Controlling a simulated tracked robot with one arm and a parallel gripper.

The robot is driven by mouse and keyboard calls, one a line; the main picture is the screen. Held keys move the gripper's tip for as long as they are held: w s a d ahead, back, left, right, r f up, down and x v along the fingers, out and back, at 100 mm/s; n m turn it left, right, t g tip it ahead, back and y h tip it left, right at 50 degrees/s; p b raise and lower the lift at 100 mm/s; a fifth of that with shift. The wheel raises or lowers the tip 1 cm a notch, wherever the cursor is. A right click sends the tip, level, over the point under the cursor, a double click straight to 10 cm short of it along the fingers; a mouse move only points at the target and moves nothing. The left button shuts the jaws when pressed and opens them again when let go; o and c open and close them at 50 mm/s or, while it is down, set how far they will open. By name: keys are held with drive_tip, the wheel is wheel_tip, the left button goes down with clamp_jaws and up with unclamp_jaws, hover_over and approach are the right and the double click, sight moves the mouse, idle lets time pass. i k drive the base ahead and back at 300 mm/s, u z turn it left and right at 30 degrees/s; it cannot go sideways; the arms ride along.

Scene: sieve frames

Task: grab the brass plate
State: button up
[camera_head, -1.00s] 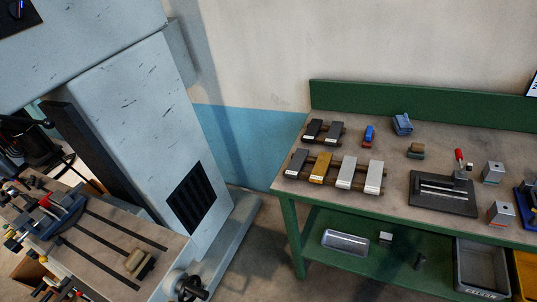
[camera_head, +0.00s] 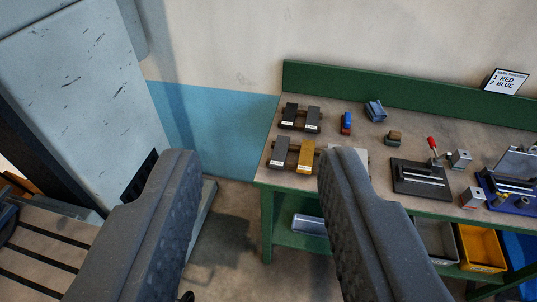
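The brass plate (camera_head: 305,155) is a gold-coloured flat piece leaning on a dark rack on the green workbench. It stands between a dark grey plate (camera_head: 280,152) on its left and a pale plate (camera_head: 360,154) on its right, which is mostly hidden behind my right finger. My gripper (camera_head: 258,165) is open and empty, its two dark ribbed fingers wide apart in the foreground. The brass plate shows just left of the right fingertip, and the gripper appears well short of the bench.
Two dark plates (camera_head: 300,116) stand on a rack behind. A blue-red block (camera_head: 346,123), a blue piece (camera_head: 375,110), a brown block (camera_head: 394,138) and a black fixture (camera_head: 420,178) share the green bench (camera_head: 370,92). A grey machine (camera_head: 75,90) stands at left.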

sight(304, 163)
drive_tip(key=u, duration=0.15)
drive_tip(key=i, duration=1)
drive_tip(key=z, duration=0.05)
